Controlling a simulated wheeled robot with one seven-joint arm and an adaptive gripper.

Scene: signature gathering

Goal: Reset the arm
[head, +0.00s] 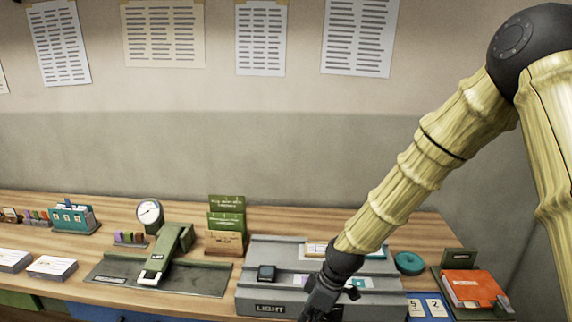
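My arm reaches down from the upper right in the head view. My gripper (322,303) is at the bottom middle, in front of and over a grey stepped tray (258,284) marked "LIGHT". It is dark, small and partly cut off by the bottom edge. I cannot tell whether its fingers are apart or closed, or whether it touches the tray. The forearm hides part of the tray and the wall behind it.
A wooden counter (105,210) runs along the wall. On it are a green stamping press (170,247), a round gauge (149,212), a green card holder (227,220), a teal lid (408,263) and an orange folder (470,287). Open space lies above the counter.

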